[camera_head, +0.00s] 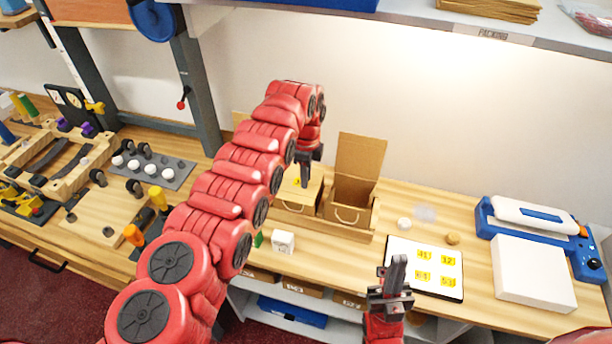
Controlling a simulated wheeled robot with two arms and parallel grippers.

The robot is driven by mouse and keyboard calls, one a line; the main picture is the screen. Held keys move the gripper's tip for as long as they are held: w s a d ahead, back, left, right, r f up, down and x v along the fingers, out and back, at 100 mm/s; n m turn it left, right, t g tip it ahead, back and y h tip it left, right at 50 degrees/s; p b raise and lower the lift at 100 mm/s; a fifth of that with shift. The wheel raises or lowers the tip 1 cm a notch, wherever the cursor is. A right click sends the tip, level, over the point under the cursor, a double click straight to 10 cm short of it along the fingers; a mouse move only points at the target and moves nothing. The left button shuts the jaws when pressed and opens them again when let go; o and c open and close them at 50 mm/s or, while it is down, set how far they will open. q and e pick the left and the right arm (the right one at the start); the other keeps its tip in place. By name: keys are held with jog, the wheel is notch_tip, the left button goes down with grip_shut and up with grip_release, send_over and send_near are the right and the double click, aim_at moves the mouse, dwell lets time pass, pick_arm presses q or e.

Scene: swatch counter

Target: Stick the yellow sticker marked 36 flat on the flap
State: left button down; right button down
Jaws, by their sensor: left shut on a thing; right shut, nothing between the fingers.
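My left gripper (304,184) points down over the closed top flap (313,191) of a small cardboard box. It is shut on a small yellow sticker (297,182), which shows at the left of its fingertips. The sticker's marking is too small to read, and I cannot tell whether it touches the flap. My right gripper (398,272) is shut and empty at the left edge of a white sticker sheet (447,285) with several yellow stickers on it.
An open cardboard box (361,155) with a raised lid stands right of the closed box. A small white block (283,241) lies in front. A blue and white machine (535,215) and a white stack (532,270) are at the right. A wall shelf (420,18) runs above.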

dwell(0.4)
pick_arm(q)
jog(key=c, duration=1.1)
grip_release()
